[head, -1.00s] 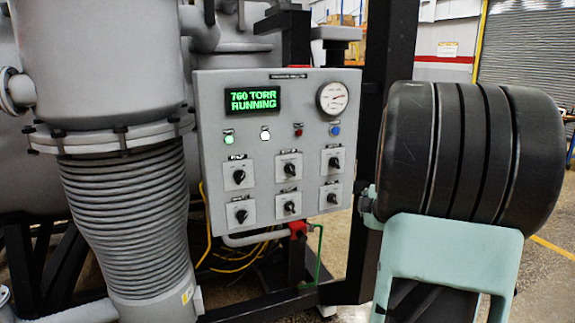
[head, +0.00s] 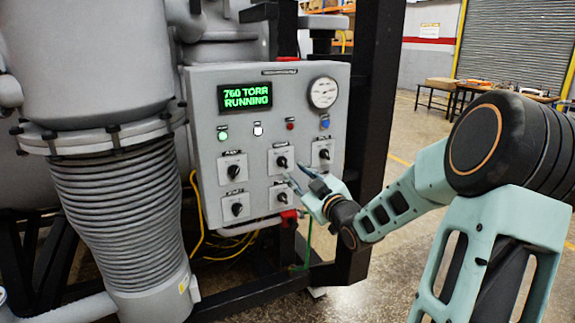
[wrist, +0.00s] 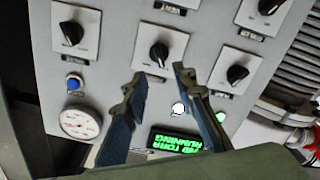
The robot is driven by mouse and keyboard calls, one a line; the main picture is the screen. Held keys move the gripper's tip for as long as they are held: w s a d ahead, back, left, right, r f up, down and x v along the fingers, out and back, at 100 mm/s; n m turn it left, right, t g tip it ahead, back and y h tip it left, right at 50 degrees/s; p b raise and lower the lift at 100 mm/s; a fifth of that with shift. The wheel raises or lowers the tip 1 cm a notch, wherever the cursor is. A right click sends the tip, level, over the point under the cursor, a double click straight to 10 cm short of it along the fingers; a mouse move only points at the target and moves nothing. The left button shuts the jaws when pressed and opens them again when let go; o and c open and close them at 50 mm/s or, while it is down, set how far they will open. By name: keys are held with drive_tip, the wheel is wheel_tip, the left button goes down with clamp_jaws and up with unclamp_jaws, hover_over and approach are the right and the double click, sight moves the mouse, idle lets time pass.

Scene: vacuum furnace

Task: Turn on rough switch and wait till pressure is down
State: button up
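The grey control panel (head: 215,115) has a green display (head: 245,97) reading "760 TORR RUNNING". Below it are two rows of black rotary switches with labels too small to read, so I cannot tell which is the rough switch. My gripper (head: 297,174) is open in front of the upper middle switch (head: 282,162). In the wrist view, where the panel appears upside down, my gripper (wrist: 158,73) has its fingertips on either side of and just short of this switch (wrist: 159,54). The gap to it is hard to judge. The pressure gauge (head: 323,92) is at the upper right.
A blue button (wrist: 75,82) and the upper right switch (wrist: 71,33) lie to one side of the fingers. The upper left switch (wrist: 237,74) is on the other. A ribbed bellows (head: 120,215) stands left of the panel; a black frame post (head: 372,110) stands right.

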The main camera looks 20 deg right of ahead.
sight(284, 163)
drive_tip(key=w, duration=0.7)
drive_tip(key=shift+w+a+p, duration=0.1)
drive_tip(key=shift+w+p, duration=0.1)
drive_tip(key=shift+p, duration=0.1)
clamp_jaws()
